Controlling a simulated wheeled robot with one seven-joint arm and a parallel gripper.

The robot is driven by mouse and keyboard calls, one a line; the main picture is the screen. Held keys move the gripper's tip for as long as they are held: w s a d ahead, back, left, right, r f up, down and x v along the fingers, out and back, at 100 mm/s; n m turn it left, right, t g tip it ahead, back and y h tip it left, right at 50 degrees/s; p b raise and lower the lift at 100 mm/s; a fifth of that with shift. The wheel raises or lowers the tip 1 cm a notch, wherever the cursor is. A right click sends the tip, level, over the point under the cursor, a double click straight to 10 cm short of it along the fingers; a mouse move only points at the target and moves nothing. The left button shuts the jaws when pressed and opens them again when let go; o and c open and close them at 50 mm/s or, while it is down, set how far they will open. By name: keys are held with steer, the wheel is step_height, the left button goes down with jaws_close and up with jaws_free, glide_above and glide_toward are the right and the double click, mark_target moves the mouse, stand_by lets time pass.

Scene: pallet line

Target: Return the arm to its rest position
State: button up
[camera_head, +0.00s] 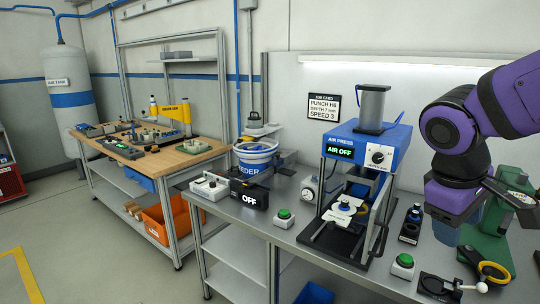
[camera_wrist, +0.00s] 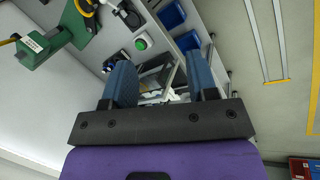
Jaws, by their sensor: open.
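My purple arm (camera_head: 485,110) is folded at the right side of the head view, above the metal bench. My gripper (camera_wrist: 160,72) shows in the wrist view with two blue fingers spread apart and nothing held between them. In the head view its blue fingers are only partly seen below the purple wrist (camera_head: 455,198), in front of the green hand press (camera_head: 488,245). Bench items appear beyond the fingers in the wrist view, at a distance.
The blue air press (camera_head: 370,148), reading AIR OFF, stands left of my arm. Green buttons (camera_head: 404,261) and a black fixture (camera_head: 437,286) sit on the bench near the press. A feeder (camera_head: 256,155) and a wooden table (camera_head: 150,150) stand farther left.

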steer(key=s+r+m+t+y, duration=0.3)
steer(key=s+r+m+t, duration=0.1)
steer(key=s, duration=0.3)
steer(key=shift+d+r+m+y, duration=0.2)
steer(key=shift+r+m+y, duration=0.1)
steer(key=shift+r+m, duration=0.4)
